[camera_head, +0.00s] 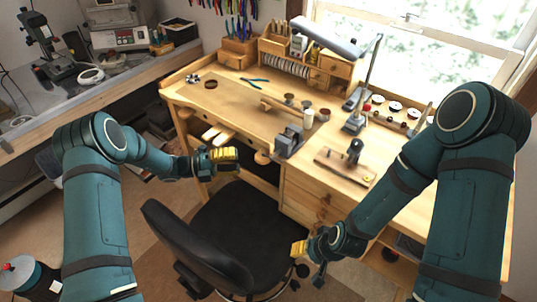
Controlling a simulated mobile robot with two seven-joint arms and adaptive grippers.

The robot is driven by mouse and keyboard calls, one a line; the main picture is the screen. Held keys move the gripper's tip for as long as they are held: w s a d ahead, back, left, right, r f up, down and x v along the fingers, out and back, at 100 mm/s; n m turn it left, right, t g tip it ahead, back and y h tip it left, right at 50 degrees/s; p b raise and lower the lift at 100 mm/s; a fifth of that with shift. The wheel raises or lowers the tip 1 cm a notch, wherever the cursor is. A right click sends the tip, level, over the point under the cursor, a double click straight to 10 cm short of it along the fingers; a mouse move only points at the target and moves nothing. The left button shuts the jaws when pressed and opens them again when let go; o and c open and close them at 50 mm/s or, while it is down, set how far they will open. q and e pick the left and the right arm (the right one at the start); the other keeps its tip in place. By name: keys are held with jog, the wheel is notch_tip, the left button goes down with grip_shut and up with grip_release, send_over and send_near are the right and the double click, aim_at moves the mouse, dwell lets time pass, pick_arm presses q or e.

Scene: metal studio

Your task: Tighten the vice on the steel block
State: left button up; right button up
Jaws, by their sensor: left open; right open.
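A small grey vice (287,143) stands at the front edge of the wooden workbench (230,105). Its jaws and handle are too small to make out clearly, and I cannot tell the steel block apart from it. My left gripper (232,159), with yellow fingertips, is open in front of the bench edge, to the left of the vice and apart from it. My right gripper (298,248), also yellow-tipped, is open and low, below the vice and in front of the bench drawers. Both grippers look empty.
A black office chair (240,225) stands between my arms, close to the bench. A wooden board with a dark tool (352,158) lies right of the vice. Small jars (308,117) stand behind the vice. A lamp (328,38) hangs over the bench. Blue pliers (254,80) lie further back.

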aim_at(270, 157)
pick_arm(q)
jog(key=d, duration=0.4)
jog(key=w+d, duration=0.1)
jog(key=d, duration=0.3)
jog(key=w+d, duration=0.1)
jog(key=d, duration=0.3)
jog(key=shift+r, duration=0.15)
jog(key=shift+o, duration=0.2)
jog(key=shift+a, duration=0.1)
grip_shut()
